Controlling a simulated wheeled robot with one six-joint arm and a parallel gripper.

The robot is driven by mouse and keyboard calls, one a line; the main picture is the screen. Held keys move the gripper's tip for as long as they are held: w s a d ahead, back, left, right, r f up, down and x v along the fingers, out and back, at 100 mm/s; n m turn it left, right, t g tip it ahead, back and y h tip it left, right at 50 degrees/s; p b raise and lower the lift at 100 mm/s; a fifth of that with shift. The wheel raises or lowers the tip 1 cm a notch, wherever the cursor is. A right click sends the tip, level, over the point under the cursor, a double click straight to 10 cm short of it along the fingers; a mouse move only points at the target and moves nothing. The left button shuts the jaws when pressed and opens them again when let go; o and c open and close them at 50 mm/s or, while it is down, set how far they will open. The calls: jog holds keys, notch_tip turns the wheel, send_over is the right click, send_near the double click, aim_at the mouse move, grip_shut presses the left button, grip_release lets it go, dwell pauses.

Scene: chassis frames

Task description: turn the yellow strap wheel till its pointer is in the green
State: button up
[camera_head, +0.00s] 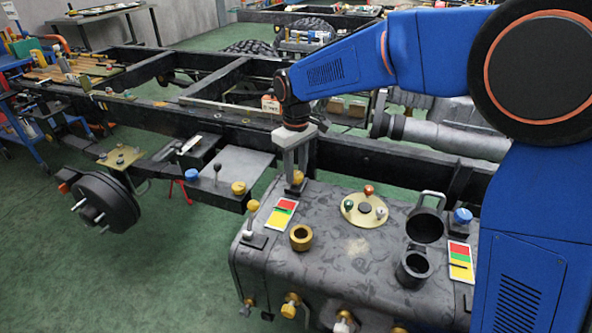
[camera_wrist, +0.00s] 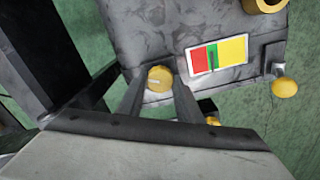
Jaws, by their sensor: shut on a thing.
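The yellow strap wheel (camera_wrist: 160,77) is a small round knob with a pale mark on its face. It sits at the edge of the dark tank; in the head view it shows low between my fingers (camera_head: 298,178). My gripper (camera_wrist: 160,88) is shut on it, one finger on each side. Beside it is a card (camera_wrist: 231,52) with a red, a narrow green and a yellow band, also in the head view (camera_head: 275,224). A thin dark pointer (camera_wrist: 211,56) seems to lie at the green band; its exact place is hard to tell.
On the tank (camera_head: 345,260) stand a brass ring (camera_head: 301,237), a round plate with small knobs (camera_head: 364,210) and dark cup holders (camera_head: 413,268). A second colour card (camera_head: 460,262) and a blue knob (camera_head: 463,216) are at the right. A yellow-topped lever (camera_head: 253,206) stands left of the card.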

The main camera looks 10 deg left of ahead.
aim_at(296, 174)
dwell(0.3)
jog(key=o, duration=1)
jog(key=shift+o, duration=0.2)
notch_tip(296, 174, up, 18)
jog(key=shift+f, duration=0.25)
